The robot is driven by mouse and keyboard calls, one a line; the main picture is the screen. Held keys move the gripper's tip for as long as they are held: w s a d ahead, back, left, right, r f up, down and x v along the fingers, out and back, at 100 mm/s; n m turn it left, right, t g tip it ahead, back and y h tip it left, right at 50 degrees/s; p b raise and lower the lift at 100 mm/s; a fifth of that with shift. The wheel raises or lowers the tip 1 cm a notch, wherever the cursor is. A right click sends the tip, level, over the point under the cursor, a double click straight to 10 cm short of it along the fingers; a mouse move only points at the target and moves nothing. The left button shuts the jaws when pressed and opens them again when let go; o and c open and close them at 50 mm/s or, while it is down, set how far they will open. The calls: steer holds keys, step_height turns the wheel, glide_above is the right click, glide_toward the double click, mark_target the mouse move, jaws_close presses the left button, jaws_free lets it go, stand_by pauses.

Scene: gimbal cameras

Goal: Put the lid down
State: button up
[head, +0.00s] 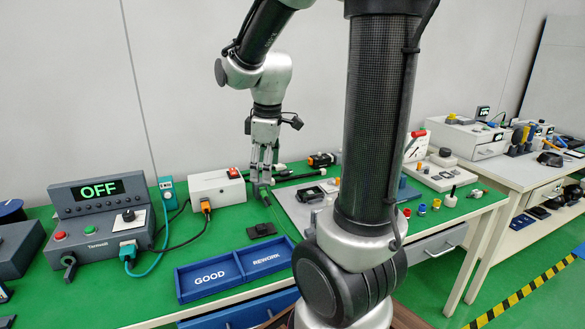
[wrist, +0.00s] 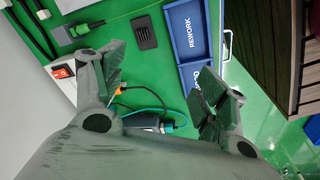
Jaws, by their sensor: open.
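A small dark slotted piece (head: 262,230), which looks like the lid, lies flat on the green bench top behind the blue tray. It also shows in the wrist view (wrist: 144,31), near the top, apart from my fingers. My gripper (head: 262,184) is above the bench, beside the white box and behind the dark piece. In the wrist view my gripper (wrist: 160,86) has its two fingers spread wide with nothing between them.
The blue GOOD and REWORK tray (head: 222,287) is at the bench front and looks empty. A white box with a red switch (head: 217,188) and the tester reading OFF (head: 100,225) stand left. A grey mat (head: 300,207) is right. Cables cross the bench.

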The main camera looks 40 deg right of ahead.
steer(key=s+a+r+m+t, duration=0.1)
steer(key=s+r+m, duration=0.2)
steer(key=s, duration=0.4)
steer(key=s+a+r+m+t, duration=0.1)
steer(key=s+r+m, duration=0.2)
steer(key=s+m, duration=0.2)
steer(key=s, duration=0.3)
steer(key=shift+a+r+m+t, duration=0.2)
steer(key=shift+m+t, duration=0.1)
steer(key=shift+m, duration=0.1)
